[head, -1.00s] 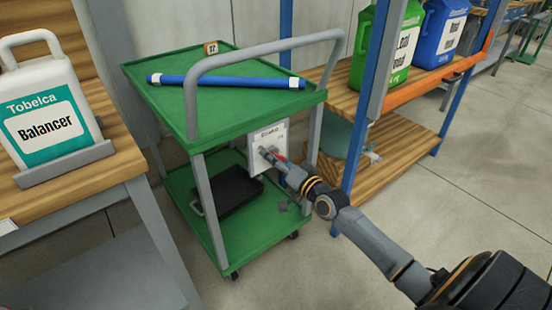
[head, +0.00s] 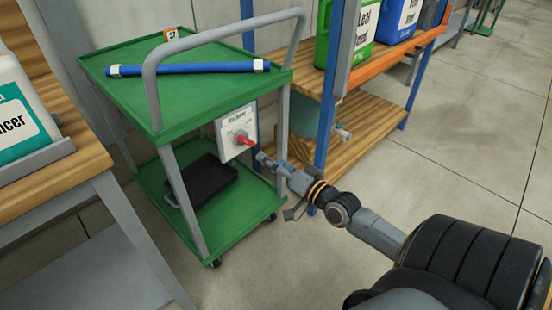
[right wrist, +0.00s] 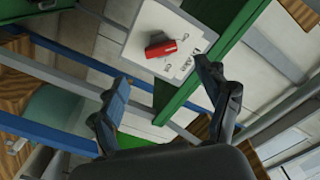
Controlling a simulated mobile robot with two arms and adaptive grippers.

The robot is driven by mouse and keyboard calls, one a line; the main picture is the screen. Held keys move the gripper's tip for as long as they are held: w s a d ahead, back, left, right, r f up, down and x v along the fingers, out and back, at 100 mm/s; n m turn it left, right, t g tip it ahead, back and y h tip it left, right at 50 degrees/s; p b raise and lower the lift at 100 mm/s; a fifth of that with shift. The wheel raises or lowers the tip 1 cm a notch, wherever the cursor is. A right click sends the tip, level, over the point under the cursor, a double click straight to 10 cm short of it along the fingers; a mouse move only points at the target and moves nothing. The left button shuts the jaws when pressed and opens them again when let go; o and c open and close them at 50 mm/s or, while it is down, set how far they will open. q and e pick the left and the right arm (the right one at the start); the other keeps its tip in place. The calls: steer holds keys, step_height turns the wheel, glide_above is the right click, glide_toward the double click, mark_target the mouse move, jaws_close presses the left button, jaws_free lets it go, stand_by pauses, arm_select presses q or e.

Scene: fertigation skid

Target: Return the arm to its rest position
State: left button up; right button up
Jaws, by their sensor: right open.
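My right gripper (head: 266,160) is open and empty, just in front of a white switch panel (head: 232,127) with a red handle (head: 246,140). The panel hangs at the side of a green cart. In the right wrist view, the two fingers (right wrist: 160,105) are spread apart, and the red handle (right wrist: 166,48) lies beyond the tips, with a gap between. The white panel (right wrist: 142,28) there carries print too small to read surely. My right arm reaches in from the lower right. My left gripper is not in view.
The green cart (head: 125,92) bears a blue tube (head: 190,69) on top and a black tray (head: 205,180) below. A wooden bench (head: 88,150) with a white-and-teal container (head: 20,125) stands left. A blue-posted shelf (head: 375,138) stands right. The floor (head: 450,170) at right is open.

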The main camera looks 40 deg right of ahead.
steer(key=shift+s, duration=0.45)
stand_by(0.3)
